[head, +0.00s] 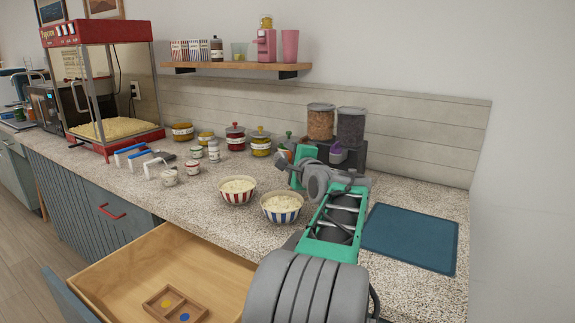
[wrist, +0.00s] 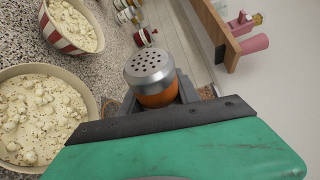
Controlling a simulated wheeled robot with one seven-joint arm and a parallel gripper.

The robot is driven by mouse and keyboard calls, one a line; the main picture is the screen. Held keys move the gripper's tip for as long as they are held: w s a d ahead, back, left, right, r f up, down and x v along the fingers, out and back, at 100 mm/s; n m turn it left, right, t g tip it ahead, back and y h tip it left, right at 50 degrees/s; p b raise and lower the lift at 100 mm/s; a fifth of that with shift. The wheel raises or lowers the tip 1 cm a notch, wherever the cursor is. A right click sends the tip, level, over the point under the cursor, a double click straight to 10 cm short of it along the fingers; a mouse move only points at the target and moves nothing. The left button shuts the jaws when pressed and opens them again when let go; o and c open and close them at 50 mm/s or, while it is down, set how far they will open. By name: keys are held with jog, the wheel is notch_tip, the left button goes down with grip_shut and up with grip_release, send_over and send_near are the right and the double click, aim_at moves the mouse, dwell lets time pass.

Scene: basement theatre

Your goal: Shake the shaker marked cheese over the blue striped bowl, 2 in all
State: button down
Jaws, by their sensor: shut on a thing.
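The blue striped bowl (head: 282,210), full of popcorn, stands on the counter to the right of the red striped bowl (head: 238,192). In the wrist view it is the near bowl (wrist: 45,115), its popcorn flecked with small specks. My gripper (wrist: 160,98) is shut on a shaker (wrist: 150,75) with an orange body and a perforated metal cap. No marking on the shaker is readable. In the head view my gripper (head: 298,165) is just behind and right of the blue striped bowl, with the shaker mostly hidden by it.
Several jars (head: 235,138) and small shakers (head: 213,150) stand along the counter behind the bowls. Grain dispensers (head: 321,122) stand behind my gripper. A blue mat (head: 410,238) lies at right. An open drawer (head: 150,265) juts out in front. A shelf (head: 235,67) hangs above.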

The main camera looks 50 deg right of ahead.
jog(key=shift+s+d+f+n+t+h+b, duration=0.2)
jog(key=shift+n+b, duration=0.45)
jog(key=shift+b, duration=0.7)
jog(key=shift+w+d+n+t+h+b, duration=0.1)
jog(key=shift+d+n+t+b, duration=0.2)
jog(key=shift+n+b, duration=0.7)
jog(key=n+t+b, duration=0.1)
jog(key=n+b, duration=0.1)
jog(key=b, duration=0.2)
jog(key=a+r+n+t+b, duration=0.1)
jog(key=n+b, duration=0.1)
jog(key=b, duration=0.2)
jog(key=shift+a+n+b, duration=0.1)
jog(key=shift+n+b, duration=0.25)
jog(key=shift+b, duration=0.05)
jog(key=n+b, duration=0.1)
jog(key=r+n+t+b, duration=0.1)
jog(key=n, duration=0.1)
jog(key=n+b, duration=0.1)
jog(key=b, duration=0.1)
jog(key=shift+w+a+r+n+t, duration=0.2)
jog(key=shift+a+n+t, duration=0.1)
jog(key=shift+a+t, duration=0.1)
notch_tip(320, 180, up, 3)
jog(key=p, duration=0.3)
jog(key=shift+r, duration=0.2)
jog(key=shift+f, duration=0.1)
